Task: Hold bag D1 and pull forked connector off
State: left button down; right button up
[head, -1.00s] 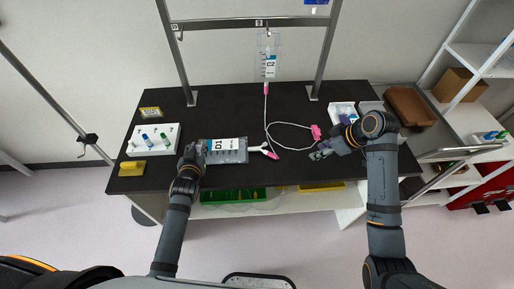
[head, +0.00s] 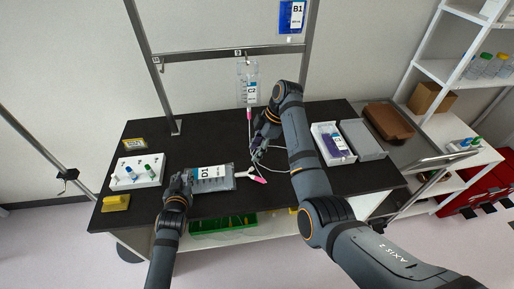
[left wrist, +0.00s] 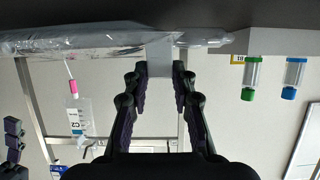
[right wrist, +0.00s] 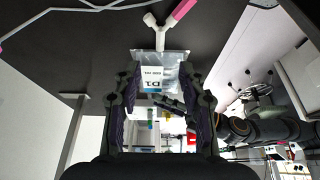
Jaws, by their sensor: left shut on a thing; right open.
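Bag D1 (head: 213,180) lies flat on the dark bench. It also shows in the left wrist view (left wrist: 90,42) and the right wrist view (right wrist: 173,60). My left gripper (head: 188,178) is shut on its left end; it also shows in the left wrist view (left wrist: 158,72). The white forked connector (head: 246,174), with a pink tip (head: 260,180), is at the bag's right end; its fork shows in the right wrist view (right wrist: 158,33). My right gripper (head: 260,148) is open, above and behind the connector, its fingers (right wrist: 158,80) pointing towards the bag.
Bag C2 (head: 247,90) hangs from the metal frame (head: 205,53) with a thin tube. A tube rack (head: 136,172) and yellow block (head: 116,202) stand left. A white tray (head: 316,128) with a bag stands right of my right forearm. A green bin (head: 222,223) sits below the bench.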

aim_at(243, 173)
jog(key=x, duration=1.1)
jog(key=shift+a+f, duration=0.15)
jog(key=shift+f, duration=0.15)
jog(key=shift+c, duration=0.6)
grip_shut()
